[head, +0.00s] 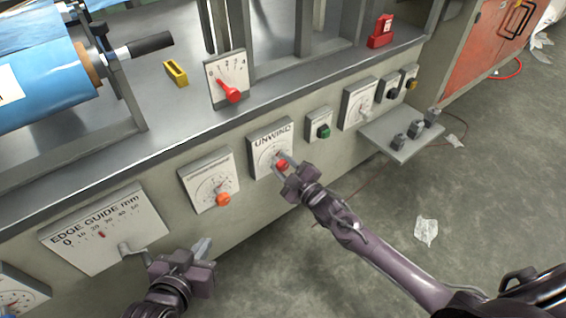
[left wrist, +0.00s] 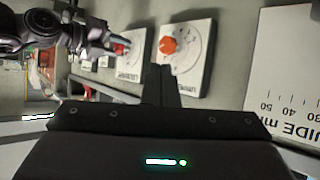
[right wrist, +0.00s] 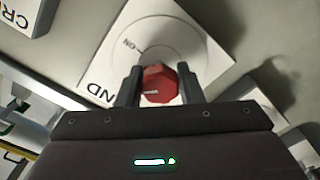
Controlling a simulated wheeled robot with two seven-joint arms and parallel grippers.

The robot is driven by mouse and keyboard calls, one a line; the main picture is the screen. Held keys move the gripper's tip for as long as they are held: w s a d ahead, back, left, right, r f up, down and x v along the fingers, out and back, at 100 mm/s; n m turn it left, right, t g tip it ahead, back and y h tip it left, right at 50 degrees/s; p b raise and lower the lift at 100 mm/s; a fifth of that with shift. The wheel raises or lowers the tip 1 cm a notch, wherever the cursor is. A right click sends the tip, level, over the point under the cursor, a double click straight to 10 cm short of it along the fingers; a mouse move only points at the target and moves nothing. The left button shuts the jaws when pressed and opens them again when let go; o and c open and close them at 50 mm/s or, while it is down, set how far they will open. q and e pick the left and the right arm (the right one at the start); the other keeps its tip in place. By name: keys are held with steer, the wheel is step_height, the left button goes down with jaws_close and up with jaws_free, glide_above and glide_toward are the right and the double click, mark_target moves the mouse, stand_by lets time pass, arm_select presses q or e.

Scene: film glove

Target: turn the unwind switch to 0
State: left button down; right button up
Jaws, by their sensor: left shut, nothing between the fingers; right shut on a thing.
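The unwind switch is a red knob (head: 282,164) on a white plate (head: 263,142) marked UNWIND, on the machine's front. In the right wrist view the red knob (right wrist: 159,84) is between the two fingers of my right gripper (right wrist: 160,88), which is shut on it. A pale mark on the knob points to the left there. The plate (right wrist: 205,50) shows ON beside a short line; no 0 is readable. My left gripper (head: 203,246) is shut and empty, near the lower right of the edge guide plate (head: 105,228), apart from the unwind switch.
An orange knob (head: 223,199) on its own dial plate lies between my grippers. A green button (head: 323,131) and another dial (head: 358,104) are to the right. A small shelf (head: 385,135) with several grey pieces juts out. The floor in front is mostly clear.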

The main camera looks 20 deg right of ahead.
steer(key=n+p, duration=0.1)
steer(key=n, duration=0.4)
steer(key=shift+n, duration=0.7)
arm_select(q)
steer(key=s+a+f+g+y, duration=0.2)
steer(key=s+f+g, duration=0.3)
steer(key=s+f, duration=0.3)
steer(key=shift+a+g+p, duration=0.3)
steer(key=shift+p, duration=0.15)
arm_select(e)
steer(key=shift+n, duration=1.3)
arm_select(q)
steer(key=shift+a, duration=0.1)
arm_select(e)
steer(key=o, duration=1)
steer(key=shift+c, duration=0.2)
